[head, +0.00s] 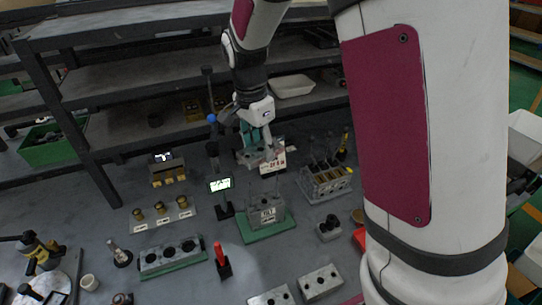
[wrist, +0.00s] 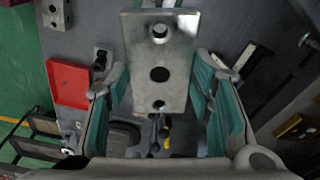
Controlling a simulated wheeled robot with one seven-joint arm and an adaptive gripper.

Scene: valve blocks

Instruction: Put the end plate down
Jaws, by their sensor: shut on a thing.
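The end plate (wrist: 176,92) is a grey metal rectangle with a bolt head or plug near its far end, a dark hole in the middle and a smaller hole near its near end. It lies between the teal finger pads of my gripper (wrist: 160,98), which is shut on it. In the head view my gripper (head: 254,143) points down at the back of the bench, with the plate (head: 262,157) under it, partly hidden. Whether the plate touches anything below cannot be told.
A valve block on a green base (head: 266,217) stands in front of my gripper. A rack of spools (head: 325,180) is to its right, and a small lit display (head: 221,184) on a stand to its left. A white tray (head: 292,86) lies on the shelf behind. A red tray (wrist: 68,84) shows at left.

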